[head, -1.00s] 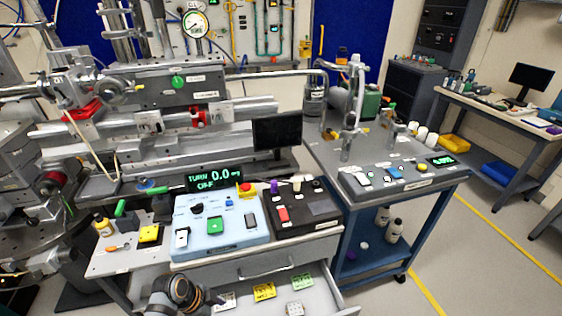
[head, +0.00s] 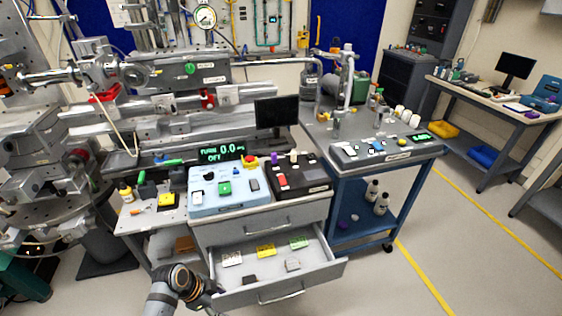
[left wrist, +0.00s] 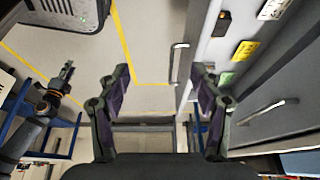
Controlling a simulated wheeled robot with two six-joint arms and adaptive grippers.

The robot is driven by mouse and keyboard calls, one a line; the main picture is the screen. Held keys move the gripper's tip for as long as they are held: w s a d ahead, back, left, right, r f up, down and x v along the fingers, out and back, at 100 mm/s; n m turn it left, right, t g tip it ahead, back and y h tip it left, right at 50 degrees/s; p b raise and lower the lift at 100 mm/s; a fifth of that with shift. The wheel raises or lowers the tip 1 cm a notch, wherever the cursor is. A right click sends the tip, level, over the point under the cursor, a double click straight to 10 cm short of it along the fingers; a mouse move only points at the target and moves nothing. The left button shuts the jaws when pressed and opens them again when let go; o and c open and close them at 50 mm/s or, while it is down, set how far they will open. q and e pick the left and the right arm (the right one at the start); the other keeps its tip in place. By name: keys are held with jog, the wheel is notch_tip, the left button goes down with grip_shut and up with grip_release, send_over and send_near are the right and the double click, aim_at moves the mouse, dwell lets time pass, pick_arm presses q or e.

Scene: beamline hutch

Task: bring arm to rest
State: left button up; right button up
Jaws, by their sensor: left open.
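My left arm comes in at the bottom of the head view. Its left gripper (head: 208,288) is partly cut off beside the left front corner of the open drawer (head: 325,272). In the left wrist view the left gripper (left wrist: 162,75) is open, with nothing between its fingers, and the floor (left wrist: 150,60) shows beyond them. Another arm, which looks like my right one, shows at the left of that view. Its right gripper (left wrist: 66,74) is small there, and its finger opening is unclear. The right gripper does not show in the head view.
The drawer holds a white card (head: 232,258), a yellow card (head: 265,251), a green card (head: 299,242) and small blocks. The blue control box (head: 230,205) and black box (head: 300,185) stand above. A blue cart (head: 365,205) is to the right; floor beyond is clear.

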pick_arm(q)
jog(key=s+a+f+n+y, duration=0.1)
jog(key=s+a+f+n, duration=0.15)
jog(key=f, duration=0.45)
jog(key=s+a+f+n+y, duration=0.1)
jog(key=s+a+f+n, duration=0.15)
jog(key=f, duration=0.35)
jog(key=s+a+f+n+y, duration=0.1)
jog(key=s+a+f+n, duration=0.1)
jog(key=s+f+n, duration=0.35)
jog(key=s+a+f+n+y, duration=0.1)
jog(key=s+f+n, duration=0.1)
jog(key=s+f, duration=0.5)
jog(key=s+a+f+n+y+b, duration=0.1)
jog(key=s+f, duration=0.5)
jog(key=s, duration=0.6)
jog(key=shift+s+a+f+n, duration=0.2)
jog(key=shift+a+f+n, duration=0.2)
jog(key=shift+n, duration=0.05)
pick_arm(e)
jog(key=shift+w+f, duration=0.6)
jog(key=shift+w, duration=0.15)
